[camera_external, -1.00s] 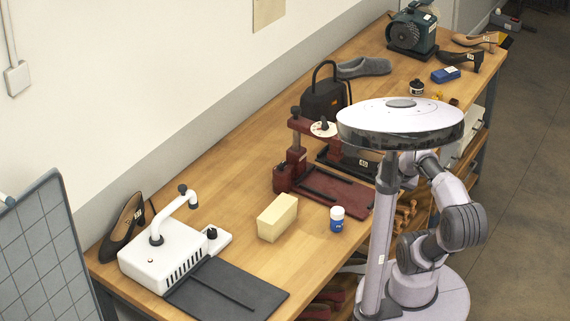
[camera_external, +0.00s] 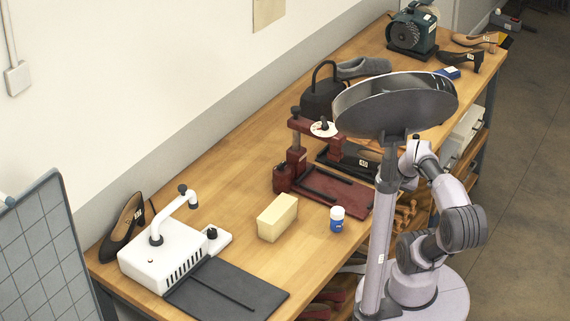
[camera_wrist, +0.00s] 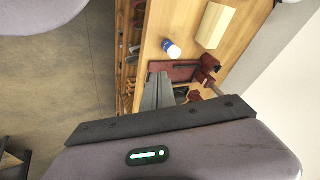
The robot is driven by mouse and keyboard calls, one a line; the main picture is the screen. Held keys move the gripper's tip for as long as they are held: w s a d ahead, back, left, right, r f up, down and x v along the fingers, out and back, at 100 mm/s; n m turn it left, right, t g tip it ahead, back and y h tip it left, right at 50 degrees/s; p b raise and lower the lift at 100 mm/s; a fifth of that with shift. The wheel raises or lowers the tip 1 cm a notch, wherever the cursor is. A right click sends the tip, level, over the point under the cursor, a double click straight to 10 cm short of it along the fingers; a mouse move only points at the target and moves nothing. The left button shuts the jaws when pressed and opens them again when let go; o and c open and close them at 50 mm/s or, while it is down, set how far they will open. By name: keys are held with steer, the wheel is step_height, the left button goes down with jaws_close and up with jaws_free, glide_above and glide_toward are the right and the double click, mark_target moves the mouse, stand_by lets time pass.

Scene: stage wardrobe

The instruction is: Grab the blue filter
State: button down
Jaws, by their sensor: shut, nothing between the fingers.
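A small blue box (camera_external: 449,72) lies at the far part of the bench, partly hidden by my tilted head disc. A small white-capped jar with a blue label (camera_external: 337,219) stands upright near the bench's front edge; it also shows in the wrist view (camera_wrist: 172,49). I cannot tell from the pictures which of these is the blue filter. My gripper (camera_wrist: 158,76) is shut and empty in the wrist view, its grey fingers in front of the red press. In the external view its fingertips are hidden or too small to tell.
A cream block (camera_external: 278,217) stands beside the jar. A red press (camera_external: 335,190), a white machine with a dark plate (camera_external: 228,290), a green grinder (camera_external: 412,32) and several shoes occupy the bench.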

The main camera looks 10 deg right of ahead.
steer(key=c, duration=0.7)
jaws_free()
steer(key=shift+c, duration=0.2)
